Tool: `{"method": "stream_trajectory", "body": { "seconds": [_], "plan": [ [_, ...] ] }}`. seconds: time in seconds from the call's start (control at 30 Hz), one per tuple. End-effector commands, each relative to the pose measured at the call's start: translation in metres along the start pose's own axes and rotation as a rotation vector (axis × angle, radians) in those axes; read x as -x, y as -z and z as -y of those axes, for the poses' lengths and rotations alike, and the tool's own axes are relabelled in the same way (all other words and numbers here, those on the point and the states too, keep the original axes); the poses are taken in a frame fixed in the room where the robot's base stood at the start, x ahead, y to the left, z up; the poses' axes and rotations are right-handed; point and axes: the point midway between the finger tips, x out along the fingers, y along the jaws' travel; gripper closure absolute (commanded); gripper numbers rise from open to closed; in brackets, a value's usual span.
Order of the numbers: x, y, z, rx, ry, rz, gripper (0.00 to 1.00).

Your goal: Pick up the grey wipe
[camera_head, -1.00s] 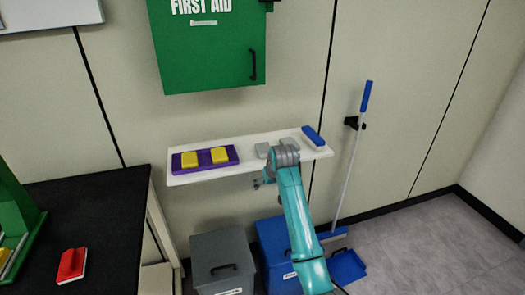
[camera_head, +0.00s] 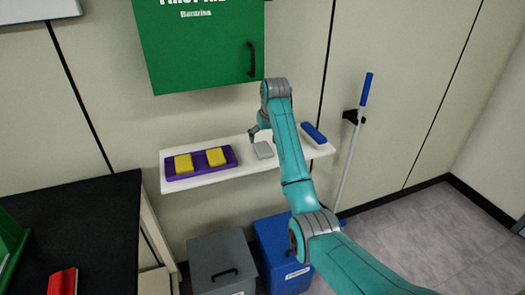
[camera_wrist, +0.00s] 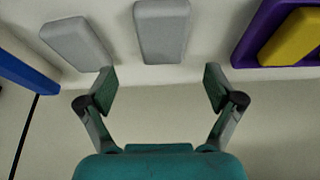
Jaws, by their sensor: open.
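A light grey wipe (camera_head: 263,150) lies on the white shelf beside the purple tray. It also shows in the wrist view (camera_wrist: 162,30), straight ahead of the fingers. A second grey block (camera_wrist: 75,42) lies to its left in the wrist view; in the head view my arm appears to hide it. My gripper (camera_wrist: 159,88) is open and empty, its two fingers spread wide to either side of the middle wipe's line. In the head view my gripper (camera_head: 257,133) is close to the wipe, just above the shelf, partly hidden by my wrist.
The purple tray (camera_head: 230,154) with two yellow blocks (camera_head: 184,163) is on the shelf's left. A blue block (camera_head: 313,132) lies at the right end of the white shelf (camera_head: 205,180). The green first aid cabinet (camera_head: 200,60) hangs above. Grey (camera_head: 221,250) and blue bins stand below.

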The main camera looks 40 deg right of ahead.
Motion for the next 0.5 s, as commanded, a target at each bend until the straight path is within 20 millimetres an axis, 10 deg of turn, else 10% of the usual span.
{"method": "stream_trajectory", "body": {
  "seconds": [0.5],
  "plan": [
    [-0.052,-0.009,0.004,0.0,0.0,0.001,0.08]
  ]
}}
